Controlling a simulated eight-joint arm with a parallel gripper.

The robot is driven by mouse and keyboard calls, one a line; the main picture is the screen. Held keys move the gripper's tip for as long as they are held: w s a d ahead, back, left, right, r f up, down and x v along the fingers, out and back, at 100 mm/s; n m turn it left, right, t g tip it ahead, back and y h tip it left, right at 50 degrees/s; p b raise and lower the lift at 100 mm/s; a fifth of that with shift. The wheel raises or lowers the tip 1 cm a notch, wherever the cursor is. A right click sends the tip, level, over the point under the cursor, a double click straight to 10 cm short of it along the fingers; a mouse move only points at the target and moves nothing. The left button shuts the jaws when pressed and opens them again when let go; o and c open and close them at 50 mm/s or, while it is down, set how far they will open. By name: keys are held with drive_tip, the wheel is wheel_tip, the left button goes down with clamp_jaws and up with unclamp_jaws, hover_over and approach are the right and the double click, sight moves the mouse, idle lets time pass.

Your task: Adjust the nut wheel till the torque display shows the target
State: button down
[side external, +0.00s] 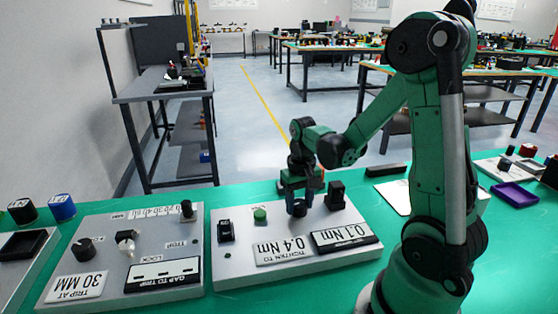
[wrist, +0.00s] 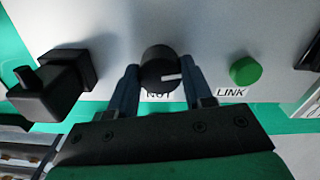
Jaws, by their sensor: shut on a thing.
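The nut wheel (wrist: 156,62) is a small black knob with a white pointer line, above a partly hidden "NUT" label in the wrist view. The pointer points right. My gripper (wrist: 160,72) is shut on the wheel, one finger on each side. In the side view my gripper (side external: 298,199) reaches down onto the wheel (side external: 298,209) on the grey panel (side external: 232,273). The torque display (side external: 343,238), black-framed, reads 0.1 Nm, upside down in the picture. The target card (side external: 283,251) beside it reads "TIGHTEN TO 0.4 Nm".
A green LINK button (wrist: 246,70) is close beside the wheel. A black block (wrist: 55,85) stands on the other side, with another black part (side external: 225,231) at the panel's end. A second panel (side external: 120,290) with knobs stands at left. A black bar (side external: 386,170) lies behind.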

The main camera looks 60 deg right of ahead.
sight(299, 203)
idle(0.3)
drive_tip(key=shift+c, duration=1.7)
unclamp_jaws()
drive_tip(key=shift+r, duration=2.8)
drive_tip(key=a+r+n+t, duration=0.2)
drive_tip(key=a+n+t, duration=0.1)
drive_tip(key=a, duration=0.4)
drive_tip(key=w+a+r+n+t, duration=0.1)
drive_tip(key=a+r+n+t, duration=0.1)
drive_tip(key=a, duration=0.5)
drive_tip(key=shift+r+n+t, duration=0.3)
drive_tip(key=shift+n+t, duration=0.5)
drive_tip(key=shift+t, duration=0.3)
